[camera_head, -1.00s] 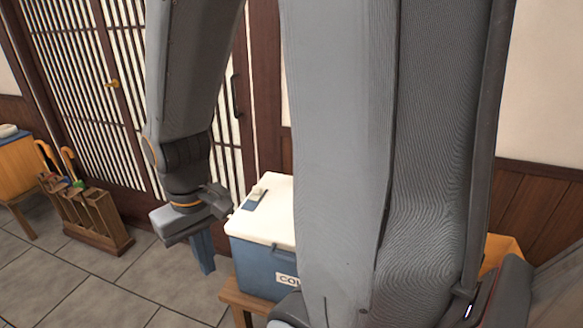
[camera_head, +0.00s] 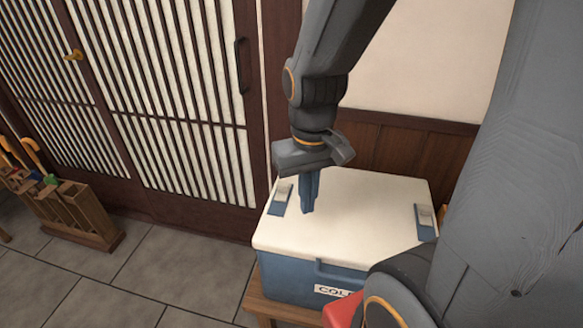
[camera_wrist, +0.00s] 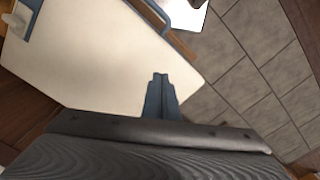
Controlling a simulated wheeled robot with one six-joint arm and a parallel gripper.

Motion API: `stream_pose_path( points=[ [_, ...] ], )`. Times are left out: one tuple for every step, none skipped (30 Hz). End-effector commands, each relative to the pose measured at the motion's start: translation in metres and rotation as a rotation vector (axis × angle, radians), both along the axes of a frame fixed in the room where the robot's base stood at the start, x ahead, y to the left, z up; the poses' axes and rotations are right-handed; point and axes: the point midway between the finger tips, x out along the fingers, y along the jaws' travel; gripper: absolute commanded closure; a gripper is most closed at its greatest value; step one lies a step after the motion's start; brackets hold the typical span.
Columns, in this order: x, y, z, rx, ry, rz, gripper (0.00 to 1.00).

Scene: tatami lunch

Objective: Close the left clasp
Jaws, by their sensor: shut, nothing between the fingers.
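The cooler (camera_head: 300,276) has a blue body and a white lid (camera_head: 350,215). The left clasp (camera_head: 281,198), a blue plate with a pale tab, sits at the lid's left end. The right clasp (camera_head: 425,221) is alike, at the right end. I cannot tell how far either tab is folded. My gripper (camera_head: 308,211) is shut and empty and points down over the lid, just right of the left clasp. Whether its tips touch the lid is unclear. In the wrist view my gripper (camera_wrist: 160,76) covers part of the lid (camera_wrist: 100,55); the right clasp (camera_wrist: 22,20) shows at upper left. The left clasp is hidden there.
The cooler stands on a wooden bench (camera_head: 265,307). A blue handle (camera_head: 340,272) is on its front. A slatted door (camera_head: 185,110) and wood-panelled wall stand behind. A wooden umbrella rack (camera_head: 80,215) is at left. The tiled floor between rack and cooler is clear.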

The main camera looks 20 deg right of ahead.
Motion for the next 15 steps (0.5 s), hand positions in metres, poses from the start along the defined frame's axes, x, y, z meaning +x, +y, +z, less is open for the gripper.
stream_pose_path(
  points=[
    [0.000, 0.000, 0.000, 0.000, 0.000, 0.000, 1.00],
    [0.000, 0.000, 0.000, 0.000, 0.000, 0.000, 1.00],
    [0.000, 0.000, 0.000, 0.000, 0.000, 0.000, 1.00],
    [0.000, 0.000, 0.000, 0.000, 0.000, 0.000, 1.00],
    [0.000, 0.000, 0.000, 0.000, 0.000, 0.000, 1.00],
    [0.001, 0.000, 0.001, 0.000, 0.001, -0.002, 1.00],
    [0.003, 0.000, 0.001, 0.001, 0.001, -0.005, 1.00],
    [0.005, -0.001, 0.003, 0.001, 0.003, -0.011, 1.00],
    [0.010, -0.001, 0.005, 0.002, 0.007, -0.021, 1.00],
    [0.015, -0.002, 0.007, 0.004, 0.012, -0.032, 1.00],
    [0.020, -0.003, 0.009, 0.005, 0.018, -0.046, 1.00],
    [0.030, -0.005, 0.013, 0.008, 0.025, -0.070, 1.00],
    [0.039, -0.006, 0.016, 0.010, 0.033, -0.088, 1.00],
    [0.048, -0.008, 0.019, 0.012, 0.041, -0.109, 1.00],
    [0.061, -0.010, 0.023, 0.015, 0.055, -0.141, 1.00]
  ],
)
